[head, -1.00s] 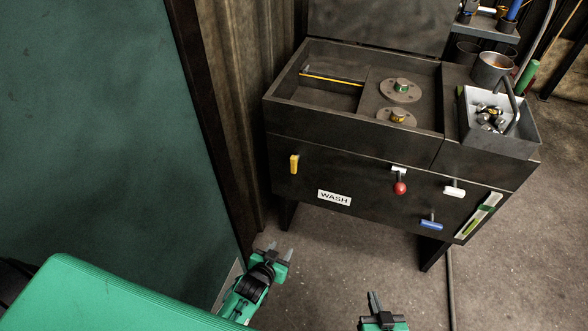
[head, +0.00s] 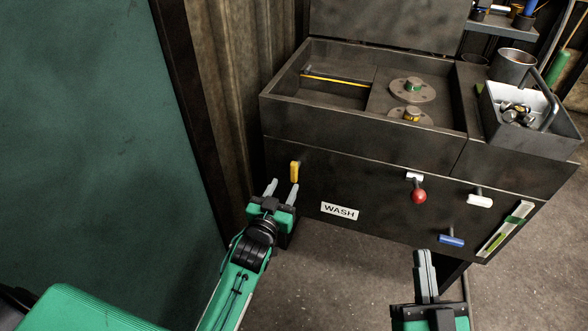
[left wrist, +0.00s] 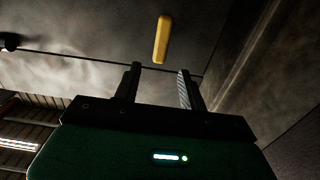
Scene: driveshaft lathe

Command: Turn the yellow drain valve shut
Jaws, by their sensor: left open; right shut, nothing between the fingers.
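The yellow drain valve handle (head: 294,172) stands upright on the left of the wash unit's dark front panel. It also shows in the left wrist view (left wrist: 161,39), beyond the fingertips and roughly between them. My left gripper (head: 282,188) is open and empty, just below the yellow handle in the head view. Its two fingers show apart in the left wrist view (left wrist: 160,76), and neither appears to touch the handle. My right gripper (head: 424,252) is shut and empty, in front of the unit's lower right part.
The panel also bears a red knob (head: 418,195), a white handle (head: 480,200), a blue handle (head: 452,240) and a WASH label (head: 339,211). A grey bin (head: 540,141) of metal parts sits on the right. A green wall-like surface (head: 90,130) stands close on the left.

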